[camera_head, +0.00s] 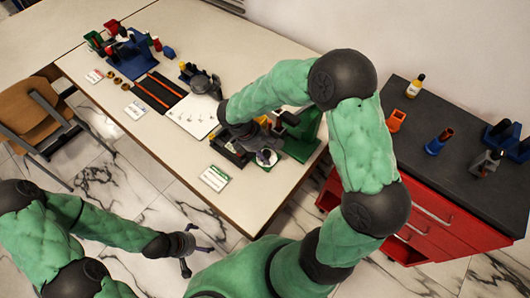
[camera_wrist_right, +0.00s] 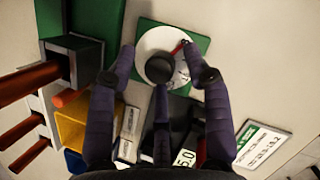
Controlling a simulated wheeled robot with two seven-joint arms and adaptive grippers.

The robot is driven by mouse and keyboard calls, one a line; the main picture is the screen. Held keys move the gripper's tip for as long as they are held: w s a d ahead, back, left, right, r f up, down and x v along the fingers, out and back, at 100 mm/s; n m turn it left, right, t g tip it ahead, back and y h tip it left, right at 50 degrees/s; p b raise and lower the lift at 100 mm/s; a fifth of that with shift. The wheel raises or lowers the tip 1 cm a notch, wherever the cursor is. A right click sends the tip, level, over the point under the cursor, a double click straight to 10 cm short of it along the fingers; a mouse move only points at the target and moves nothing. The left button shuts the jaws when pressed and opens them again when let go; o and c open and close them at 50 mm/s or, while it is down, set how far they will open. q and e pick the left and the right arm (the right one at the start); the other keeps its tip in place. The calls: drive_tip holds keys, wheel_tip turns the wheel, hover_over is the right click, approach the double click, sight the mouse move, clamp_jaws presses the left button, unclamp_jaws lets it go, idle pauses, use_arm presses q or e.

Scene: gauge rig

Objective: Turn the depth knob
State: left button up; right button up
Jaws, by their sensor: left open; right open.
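A white dial (camera_wrist_right: 152,40) with a dark round knob (camera_wrist_right: 159,69) at its middle and a red mark near its edge sits on a green plate (camera_wrist_right: 200,44) in the right wrist view. The white dial also shows in the head view (camera_head: 266,158), partly covered by my right gripper (camera_head: 262,150). In the right wrist view the fingers of my right gripper (camera_wrist_right: 163,72) are spread, with the knob between them; I cannot tell whether they touch it. My left gripper (camera_head: 186,251) is open and empty over the floor, away from the table.
The table (camera_head: 230,50) holds more parts farther left.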

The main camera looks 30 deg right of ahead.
drive_tip(key=shift+f, duration=0.15)
clamp_jaws()
